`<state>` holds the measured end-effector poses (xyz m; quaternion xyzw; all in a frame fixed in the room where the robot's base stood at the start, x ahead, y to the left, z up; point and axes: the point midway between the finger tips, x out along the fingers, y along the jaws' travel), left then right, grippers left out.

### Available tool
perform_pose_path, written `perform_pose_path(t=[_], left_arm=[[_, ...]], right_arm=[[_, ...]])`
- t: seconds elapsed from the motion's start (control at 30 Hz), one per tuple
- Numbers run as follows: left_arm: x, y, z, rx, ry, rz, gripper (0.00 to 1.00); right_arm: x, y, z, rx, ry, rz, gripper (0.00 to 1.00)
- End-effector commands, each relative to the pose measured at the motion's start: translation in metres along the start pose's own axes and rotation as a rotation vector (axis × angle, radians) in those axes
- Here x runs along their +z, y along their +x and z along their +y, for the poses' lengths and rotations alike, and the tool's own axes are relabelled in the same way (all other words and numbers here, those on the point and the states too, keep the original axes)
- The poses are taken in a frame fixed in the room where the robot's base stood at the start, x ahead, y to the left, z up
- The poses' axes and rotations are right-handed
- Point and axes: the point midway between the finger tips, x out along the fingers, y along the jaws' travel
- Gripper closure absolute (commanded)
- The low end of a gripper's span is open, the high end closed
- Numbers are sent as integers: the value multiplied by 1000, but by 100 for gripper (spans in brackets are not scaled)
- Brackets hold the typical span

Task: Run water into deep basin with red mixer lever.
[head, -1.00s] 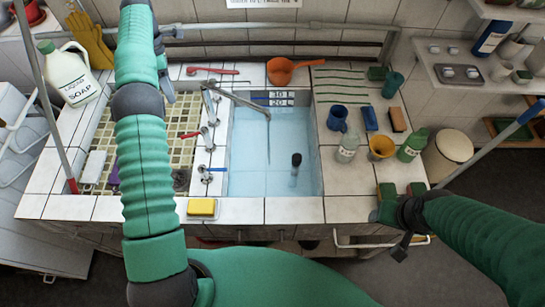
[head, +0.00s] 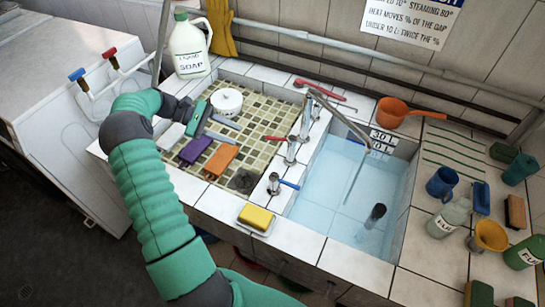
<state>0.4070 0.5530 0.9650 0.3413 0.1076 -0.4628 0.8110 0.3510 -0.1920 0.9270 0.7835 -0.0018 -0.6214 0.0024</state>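The red mixer lever (head: 277,138) sticks out to the left from the metal tap fittings on the ledge between the two basins. A blue lever (head: 289,184) sits on the nearer fitting. The metal spout (head: 341,117) reaches over the deep basin (head: 328,186), and a thin stream hangs from its end. Bluish water stands in the basin. My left gripper (head: 205,122) is above the tiled shallow basin (head: 262,116), left of the red lever and apart from it. Its finger gap is unclear against the blocks below. My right gripper is out of view.
White, purple (head: 196,151) and orange (head: 221,161) blocks lie in the shallow basin near a white round item (head: 227,101). A yellow sponge (head: 256,217) is on the front ledge. A soap jug (head: 189,46) stands behind. An orange scoop (head: 405,110) and cups crowd the right.

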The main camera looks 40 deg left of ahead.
Motion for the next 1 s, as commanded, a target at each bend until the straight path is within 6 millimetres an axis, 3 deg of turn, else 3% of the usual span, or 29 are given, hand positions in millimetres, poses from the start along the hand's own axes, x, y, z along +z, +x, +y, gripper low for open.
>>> perform_pose_path(t=[0.03,0.1,0.23,0.37,1.0], left_arm=[[-17,-1,-19,116,85,-32,66],[-15,-12,-25,247,210,-46,66],[-6,-25,-27,375,344,-37,66],[-1,-21,-22,396,371,-35,66],[12,115,30,389,366,-37,66]], right_arm=[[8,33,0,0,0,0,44],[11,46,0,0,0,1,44],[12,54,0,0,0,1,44],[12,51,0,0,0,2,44],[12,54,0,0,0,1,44]])
